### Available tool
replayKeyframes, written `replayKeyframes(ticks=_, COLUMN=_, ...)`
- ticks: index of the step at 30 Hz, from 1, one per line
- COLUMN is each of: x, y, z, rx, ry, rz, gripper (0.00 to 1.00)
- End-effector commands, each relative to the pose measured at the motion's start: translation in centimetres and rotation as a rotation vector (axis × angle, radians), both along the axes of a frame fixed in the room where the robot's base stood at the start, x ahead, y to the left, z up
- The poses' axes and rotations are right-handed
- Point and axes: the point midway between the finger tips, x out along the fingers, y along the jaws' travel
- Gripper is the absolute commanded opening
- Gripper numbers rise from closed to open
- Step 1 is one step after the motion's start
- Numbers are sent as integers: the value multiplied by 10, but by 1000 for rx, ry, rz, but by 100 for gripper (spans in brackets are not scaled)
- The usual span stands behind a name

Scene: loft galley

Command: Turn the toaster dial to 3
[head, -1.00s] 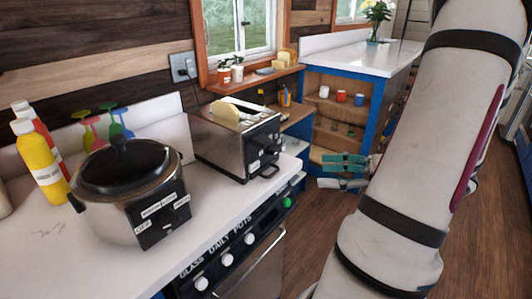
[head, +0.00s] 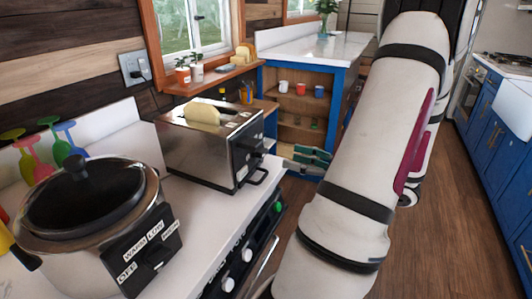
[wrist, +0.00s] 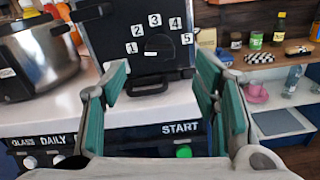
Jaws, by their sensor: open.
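The steel toaster (head: 190,150) stands on the white counter with a bread slice (head: 202,114) in its top. The wrist view faces the toaster's black front panel (wrist: 110,40), with labels 1 to 5 in an arc. The dark dial (wrist: 158,54) sits below the arc; a pale mark shows on its left side, near the 1, but its exact setting is hard to read. A dark lever handle (wrist: 147,84) is below it. My gripper (wrist: 160,95) is open and empty, its teal fingers spread in front of the panel, apart from the dial. It also shows right of the toaster in the head view (head: 308,160).
A slow cooker (head: 90,215) stands on the counter left of the toaster. An open shelf unit (head: 257,90) stands behind. Wooden floor (head: 440,210) is free at right.

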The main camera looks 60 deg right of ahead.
Motion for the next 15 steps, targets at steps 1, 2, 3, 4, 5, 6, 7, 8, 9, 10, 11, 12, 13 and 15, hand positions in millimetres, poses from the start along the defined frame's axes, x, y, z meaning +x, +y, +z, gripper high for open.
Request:
replayKeyframes(ticks=1, x=12, y=2, z=0, rx=-1, ry=0, rz=5, gripper=55)
replayKeyframes(ticks=2, x=17, y=2, z=0, rx=-1, ry=-1, rz=4, gripper=55)
replayKeyframes(ticks=3, x=25, y=3, z=0, rx=0, ry=-1, rz=5, gripper=55)
replayKeyframes(ticks=4, x=31, y=4, z=0, rx=0, ry=0, rz=4, gripper=55)
replayKeyframes(ticks=5, x=37, y=4, z=-1, rx=0, ry=0, rz=5, gripper=55)
replayKeyframes(ticks=6, x=44, y=4, z=0, rx=-1, ry=-1, rz=3, gripper=55)
replayKeyframes(ticks=7, x=49, y=5, z=0, rx=-1, ry=0, rz=4, gripper=55)
replayKeyframes(ticks=8, x=54, y=5, z=0, rx=-1, ry=0, rz=4, gripper=55)
replayKeyframes(ticks=9, x=59, y=5, z=0, rx=-1, ry=0, rz=3, gripper=55)
replayKeyframes(ticks=10, x=63, y=6, z=0, rx=-1, ry=0, rz=3, gripper=55)
replayKeyframes(ticks=11, x=67, y=6, z=0, rx=-1, ry=0, rz=3, gripper=55)
replayKeyframes(ticks=12, x=71, y=6, z=0, rx=-1, ry=1, rz=2, gripper=55)
replayKeyframes(ticks=13, x=73, y=6, z=0, rx=-1, ry=1, rz=2, gripper=55)
replayKeyframes(ticks=15, x=78, y=7, z=0, rx=0, ry=1, rz=2, gripper=55)
